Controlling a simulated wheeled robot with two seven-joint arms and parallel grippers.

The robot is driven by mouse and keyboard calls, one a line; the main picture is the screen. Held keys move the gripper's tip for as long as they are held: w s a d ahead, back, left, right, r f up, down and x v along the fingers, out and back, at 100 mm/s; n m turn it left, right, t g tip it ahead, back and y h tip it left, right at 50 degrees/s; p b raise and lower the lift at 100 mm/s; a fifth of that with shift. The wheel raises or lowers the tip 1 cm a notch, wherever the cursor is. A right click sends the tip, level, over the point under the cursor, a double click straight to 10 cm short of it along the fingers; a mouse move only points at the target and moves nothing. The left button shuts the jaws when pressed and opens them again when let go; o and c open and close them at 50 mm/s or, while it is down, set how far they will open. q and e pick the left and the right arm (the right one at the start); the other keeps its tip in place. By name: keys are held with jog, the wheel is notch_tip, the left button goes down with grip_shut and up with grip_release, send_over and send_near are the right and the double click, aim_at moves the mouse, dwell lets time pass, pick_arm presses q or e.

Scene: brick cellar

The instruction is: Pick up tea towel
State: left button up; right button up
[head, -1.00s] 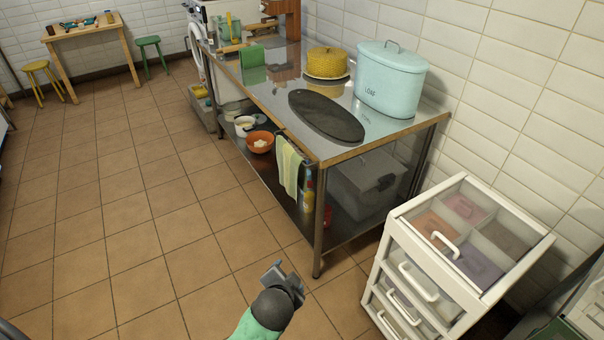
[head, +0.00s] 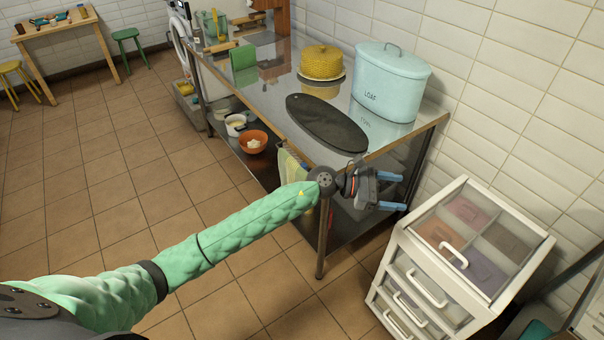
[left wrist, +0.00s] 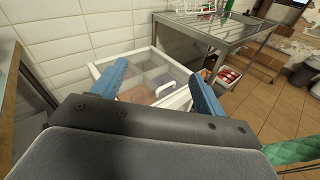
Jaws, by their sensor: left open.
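The tea towel (head: 290,168) is pale yellow-green and hangs at the front side of the steel table, near its front corner. My left arm covers most of it in the head view; only its upper part shows. My left gripper (head: 391,191) is open and empty, to the right of the towel and beside the table's near end. In the left wrist view the blue fingers of the left gripper (left wrist: 158,86) stand wide apart with nothing between them. The towel does not show in the left wrist view. My right gripper is not in view.
The steel table (head: 265,110) bears a black oval board (head: 327,122), a yellow cake dome (head: 323,62) and a blue loaf tin (head: 388,85). An orange bowl (head: 253,142) stands on its lower shelf. A white drawer unit (head: 470,255) stands at right.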

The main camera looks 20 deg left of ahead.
pick_arm(q)
jog(key=w+a+f+m+g+y+p, duration=0.1)
jog(key=w+a+f+m+g+y, duration=0.2)
jog(key=a+m+y, duration=0.2)
jog(key=m+y+p, duration=0.3)
jog(key=m+y, duration=0.2)
jog(key=y, duration=0.6)
send_over(302, 172)
jog(key=s, duration=0.1)
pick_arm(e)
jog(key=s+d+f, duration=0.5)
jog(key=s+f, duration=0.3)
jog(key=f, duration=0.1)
pick_arm(q)
jog(key=shift+g, duration=0.4)
notch_tip(302, 172, down, 8)
jog(key=b, duration=0.2)
jog(key=shift+d+f+b, duration=0.15)
jog(key=shift+f+b, duration=0.1)
jog(key=shift+b, duration=0.1)
jog(key=shift+f+b, duration=0.35)
jog(key=shift+f, duration=0.05)
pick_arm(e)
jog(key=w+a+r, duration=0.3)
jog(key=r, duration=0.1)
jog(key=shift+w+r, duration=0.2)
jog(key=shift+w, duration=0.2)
